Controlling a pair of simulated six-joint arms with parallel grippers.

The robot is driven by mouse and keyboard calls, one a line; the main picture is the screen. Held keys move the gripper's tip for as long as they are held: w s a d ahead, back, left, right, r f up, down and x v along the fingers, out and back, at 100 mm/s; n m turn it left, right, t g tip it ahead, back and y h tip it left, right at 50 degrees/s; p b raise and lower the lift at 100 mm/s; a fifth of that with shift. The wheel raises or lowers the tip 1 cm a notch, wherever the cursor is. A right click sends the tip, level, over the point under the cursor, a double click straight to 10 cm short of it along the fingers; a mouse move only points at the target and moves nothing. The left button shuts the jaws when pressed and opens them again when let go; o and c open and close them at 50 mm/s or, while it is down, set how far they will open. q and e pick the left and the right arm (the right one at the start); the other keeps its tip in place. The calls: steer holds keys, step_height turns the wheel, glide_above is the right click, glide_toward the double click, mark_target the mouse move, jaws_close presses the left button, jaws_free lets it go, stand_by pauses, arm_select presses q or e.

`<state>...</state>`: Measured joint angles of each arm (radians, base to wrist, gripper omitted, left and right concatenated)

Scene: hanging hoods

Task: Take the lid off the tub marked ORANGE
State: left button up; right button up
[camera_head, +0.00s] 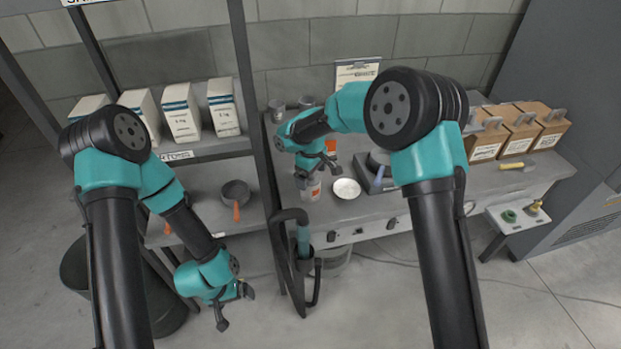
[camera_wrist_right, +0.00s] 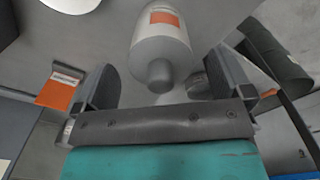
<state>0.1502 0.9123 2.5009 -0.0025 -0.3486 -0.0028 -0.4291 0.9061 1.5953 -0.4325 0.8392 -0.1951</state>
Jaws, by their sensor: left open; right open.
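A white tub with an orange label patch (camera_head: 311,191) stands on the bench, below my right gripper (camera_head: 317,173). No lettering on it is legible. My left gripper (camera_head: 237,308) is open and empty, low over the floor in front of the shelf.
A white dish (camera_head: 346,188) lies right of the tub. A dark pan (camera_head: 236,193) sits on the lower left shelf, white cartons (camera_head: 181,112) above. Brown boxes (camera_head: 518,125) stand at the bench's right.

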steer(key=shift+c, duration=0.5)
steer(key=c, duration=0.9)
steer(key=shift+r, duration=0.1)
steer(key=shift+r, duration=0.6)
steer(key=shift+s+r, duration=0.2)
steer(key=shift+r, duration=0.95)
steer(key=s+r, duration=0.1)
steer(key=s, duration=1.4)
steer(key=shift+s+r, duration=0.15)
steer(key=shift+s, duration=0.15)
